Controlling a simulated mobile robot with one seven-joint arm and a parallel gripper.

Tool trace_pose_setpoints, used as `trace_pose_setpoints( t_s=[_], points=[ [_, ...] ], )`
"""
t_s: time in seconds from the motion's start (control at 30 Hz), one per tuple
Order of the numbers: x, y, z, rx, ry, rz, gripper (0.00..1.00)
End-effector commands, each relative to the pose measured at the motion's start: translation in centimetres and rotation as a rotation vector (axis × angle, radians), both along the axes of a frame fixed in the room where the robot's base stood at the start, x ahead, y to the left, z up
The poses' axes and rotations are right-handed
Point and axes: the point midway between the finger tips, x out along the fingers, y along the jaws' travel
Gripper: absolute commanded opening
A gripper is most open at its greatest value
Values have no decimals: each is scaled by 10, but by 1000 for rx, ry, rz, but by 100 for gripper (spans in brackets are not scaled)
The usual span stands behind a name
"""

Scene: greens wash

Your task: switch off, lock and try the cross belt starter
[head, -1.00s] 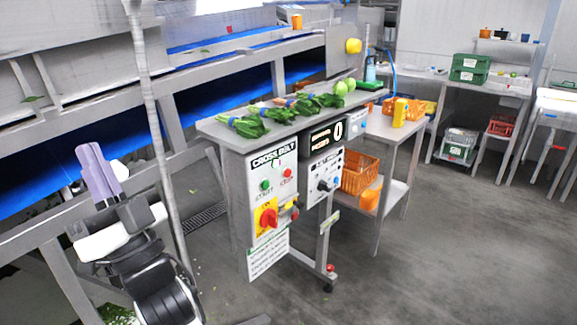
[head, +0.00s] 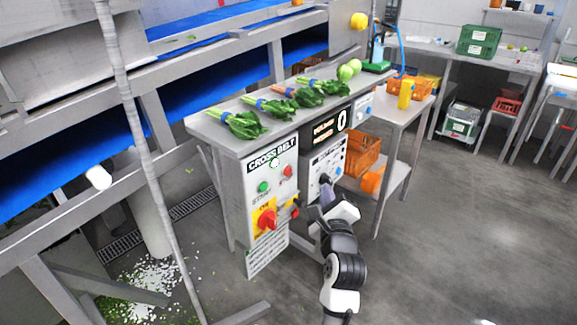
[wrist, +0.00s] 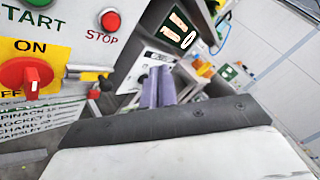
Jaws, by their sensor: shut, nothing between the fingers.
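The CROSS BELT starter panel (head: 278,180) is white and stands upright under the bench top. It has a green START button (head: 264,187), a red STOP button (head: 287,171) and a red rotary switch (head: 267,220) on a yellow plate. In the wrist view the red switch (wrist: 25,75) sits below the word ON; I cannot tell its exact setting. A small red and yellow item (head: 295,209) is beside the switch, its form unclear. My gripper (head: 326,194), with purple fingers, is shut and empty, right of the switch. Its fingers (wrist: 158,88) also show in the wrist view.
A second panel (head: 327,166) with a dark knob is just beyond my gripper. Bunches of greens (head: 245,123) lie on the bench top above. An orange crate (head: 363,155) is on the shelf to the right. A pale post (head: 150,180) stands at left.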

Motion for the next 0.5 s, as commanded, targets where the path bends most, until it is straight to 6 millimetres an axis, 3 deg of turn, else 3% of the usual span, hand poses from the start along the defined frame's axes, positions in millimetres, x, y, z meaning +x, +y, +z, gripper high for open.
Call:
trace_pose_setpoints(
  t_s=[0.5],
  points=[
    [5,6,-1,9,5,1,0]
  ],
)
